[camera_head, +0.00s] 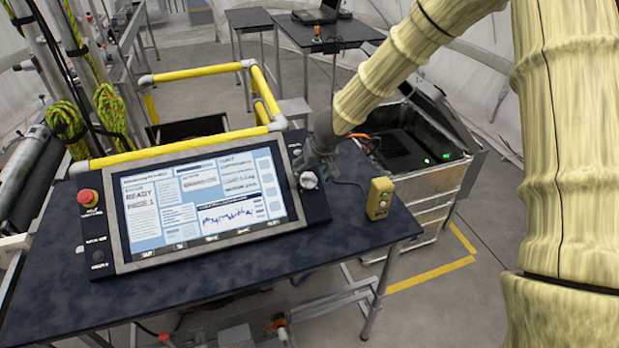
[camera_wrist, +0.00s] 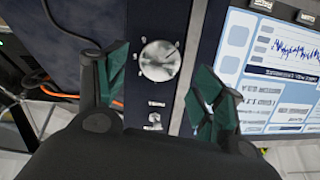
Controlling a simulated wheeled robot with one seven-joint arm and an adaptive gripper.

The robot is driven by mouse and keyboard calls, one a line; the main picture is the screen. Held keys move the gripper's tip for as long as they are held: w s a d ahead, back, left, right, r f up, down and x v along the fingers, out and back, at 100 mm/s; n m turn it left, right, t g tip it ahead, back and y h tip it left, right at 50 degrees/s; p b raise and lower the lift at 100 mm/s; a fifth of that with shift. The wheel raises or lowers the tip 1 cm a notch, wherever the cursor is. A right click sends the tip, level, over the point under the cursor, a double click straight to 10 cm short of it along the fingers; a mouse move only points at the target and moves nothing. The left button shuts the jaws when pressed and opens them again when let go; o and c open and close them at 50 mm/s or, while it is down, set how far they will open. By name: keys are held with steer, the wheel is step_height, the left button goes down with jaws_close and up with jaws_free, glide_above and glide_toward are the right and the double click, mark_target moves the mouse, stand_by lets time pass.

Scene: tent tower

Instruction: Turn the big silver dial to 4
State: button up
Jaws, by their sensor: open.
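The big silver dial (camera_wrist: 159,60) is on the dark side panel of the console, beside the screen. In the wrist view it sits between and ahead of my two green-padded fingers, with a gap on each side. Small white marks surround it, but they are too small to read surely. In the head view the silver dial (camera_head: 308,180) shows at the console's right edge, just below my gripper (camera_head: 318,160). My gripper also shows in the wrist view (camera_wrist: 162,90), open and empty, its fingers on either side of the panel.
The console screen (camera_head: 200,200) reads READY and stands on a dark table (camera_head: 290,255). A red emergency button (camera_head: 88,198) is at its left. A yellow control box (camera_head: 379,198) stands to the right. Yellow rails (camera_head: 205,72) are behind, and an open grey case (camera_head: 430,150) is beyond the table.

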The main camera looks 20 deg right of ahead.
mark_target(309, 180)
steer(key=shift+x, duration=1.85)
steer(key=shift+s, duration=0.1)
steer(key=c, duration=1)
